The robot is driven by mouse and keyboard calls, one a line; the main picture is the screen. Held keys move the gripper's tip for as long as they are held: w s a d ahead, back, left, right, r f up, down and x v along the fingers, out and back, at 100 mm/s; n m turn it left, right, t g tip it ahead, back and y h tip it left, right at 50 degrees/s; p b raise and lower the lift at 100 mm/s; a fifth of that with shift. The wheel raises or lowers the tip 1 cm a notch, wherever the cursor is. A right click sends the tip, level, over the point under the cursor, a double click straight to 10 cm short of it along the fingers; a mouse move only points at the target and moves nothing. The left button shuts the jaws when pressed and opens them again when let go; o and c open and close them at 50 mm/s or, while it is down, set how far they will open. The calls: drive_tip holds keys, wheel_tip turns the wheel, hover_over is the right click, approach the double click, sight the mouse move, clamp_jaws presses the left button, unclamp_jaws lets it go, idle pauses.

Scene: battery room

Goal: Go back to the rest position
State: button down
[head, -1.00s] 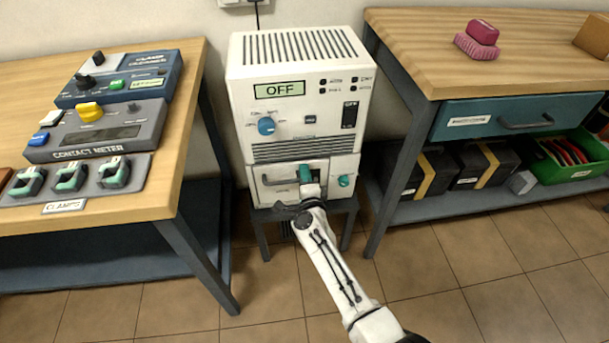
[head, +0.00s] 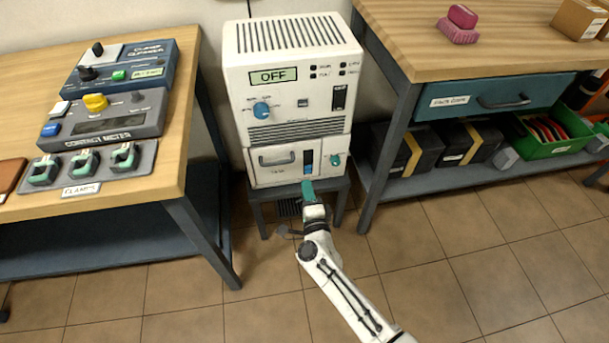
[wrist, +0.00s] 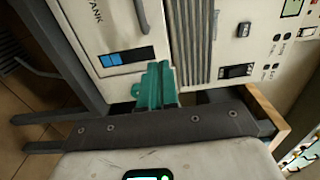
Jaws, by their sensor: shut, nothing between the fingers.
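My gripper (head: 307,190) is in front of the lower part of the white machine (head: 290,85), at the height of the stand's top. Its teal fingers are closed together with nothing between them, and they also show in the wrist view (wrist: 157,88). The machine's display (head: 273,75) reads OFF, and a blue knob (head: 261,109) sits below it. The lower drawer front (head: 283,163) has a grey handle and a blue window, and a teal knob (head: 334,160) is at its right. I cannot tell whether the fingertips touch the drawer front.
A wooden bench (head: 150,180) with a contact meter (head: 105,122) and several clamps stands at the left. Another bench (head: 400,45) with a teal drawer (head: 490,96) and a lower shelf of boxes stands at the right. Tiled floor (head: 440,270) is free in front.

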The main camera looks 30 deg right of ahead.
drive_tip(key=shift+s+a, duration=0.15)
drive_tip(key=shift+s, duration=0.15)
drive_tip(key=s+a+r+n+g+y, duration=0.1)
drive_tip(key=s+a+n+g+y, duration=0.3)
drive_tip(key=n, duration=0.4)
drive_tip(key=s+a+n+g+y, duration=0.1)
drive_tip(key=s+a+n+y, duration=0.2)
drive_tip(key=s+n+y, duration=0.35)
drive_tip(key=s+d+r+n+g+h, duration=0.1)
drive_tip(key=s+d+n+g+h, duration=0.3)
drive_tip(key=s, duration=0.7)
drive_tip(key=s+d+r+n+g+h, duration=0.1)
drive_tip(key=s+d+n+g, duration=0.2)
drive_tip(key=s+d+g, duration=0.55)
drive_tip(key=s+a+r+p, duration=0.1)
drive_tip(key=s+r+p, duration=0.1)
drive_tip(key=r+p, duration=0.5)
drive_tip(key=s+a+r+t+p, duration=0.1)
drive_tip(key=s+r+p, duration=0.1)
drive_tip(key=r+p, duration=0.6)
drive_tip(key=shift+a+r+p, duration=0.3)
drive_tip(key=shift+a+r, duration=0.05)
drive_tip(key=shift+r, duration=0.35)
